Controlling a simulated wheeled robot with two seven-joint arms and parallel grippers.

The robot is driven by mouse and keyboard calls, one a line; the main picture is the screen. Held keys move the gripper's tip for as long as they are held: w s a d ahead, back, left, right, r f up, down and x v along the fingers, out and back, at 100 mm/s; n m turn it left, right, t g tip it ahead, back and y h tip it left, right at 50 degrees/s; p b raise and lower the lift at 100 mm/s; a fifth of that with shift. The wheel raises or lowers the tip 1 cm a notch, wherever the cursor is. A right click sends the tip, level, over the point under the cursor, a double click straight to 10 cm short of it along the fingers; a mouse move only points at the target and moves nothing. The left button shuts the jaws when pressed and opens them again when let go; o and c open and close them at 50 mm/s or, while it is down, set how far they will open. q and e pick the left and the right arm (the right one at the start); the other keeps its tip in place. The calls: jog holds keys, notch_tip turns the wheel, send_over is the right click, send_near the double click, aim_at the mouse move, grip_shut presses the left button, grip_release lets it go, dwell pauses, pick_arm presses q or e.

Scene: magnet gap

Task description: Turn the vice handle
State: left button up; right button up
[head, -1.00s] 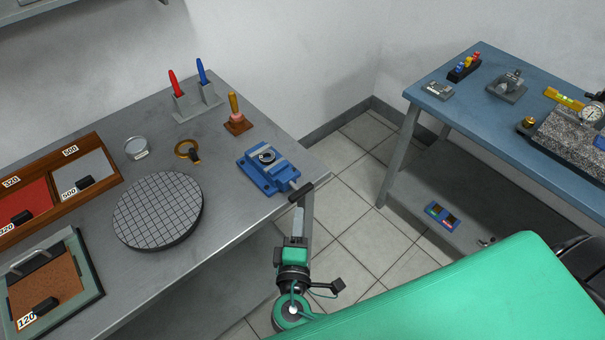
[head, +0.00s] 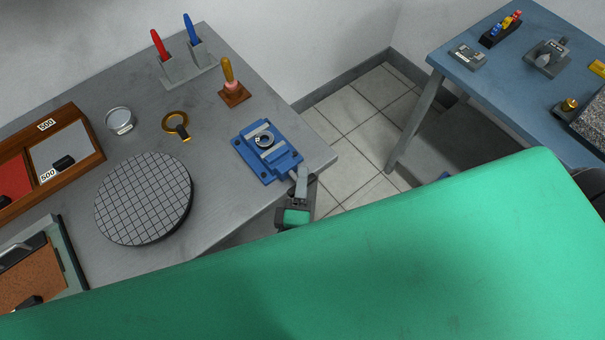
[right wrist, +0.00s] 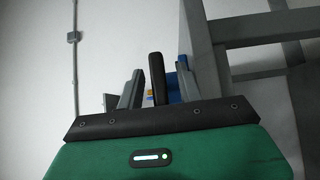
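The blue vice (head: 262,160) is on the grey bench near its right corner, with a ring-shaped part on top of its jaws. My right gripper (head: 301,180) is at the vice's near end, at the bench edge, where the handle is mostly hidden in the head view. In the right wrist view, the dark bar of the vice handle (right wrist: 157,78) stands between the two grey fingers of my right gripper (right wrist: 158,88). The fingers look apart, with gaps beside the bar. A bit of the blue vice (right wrist: 172,84) shows behind. My left gripper is not in view.
A round gridded plate (head: 145,198), a magnifier (head: 176,125), a wooden-handled stamp (head: 231,88) and a pen stand (head: 187,72) are on the bench. A blue table (head: 470,78) stands at the right, across a tiled floor gap. My own green body covers the foreground.

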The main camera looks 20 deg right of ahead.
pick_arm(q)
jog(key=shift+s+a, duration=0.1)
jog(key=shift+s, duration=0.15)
pick_arm(e)
jog(key=shift+c, duration=0.3)
grip_shut()
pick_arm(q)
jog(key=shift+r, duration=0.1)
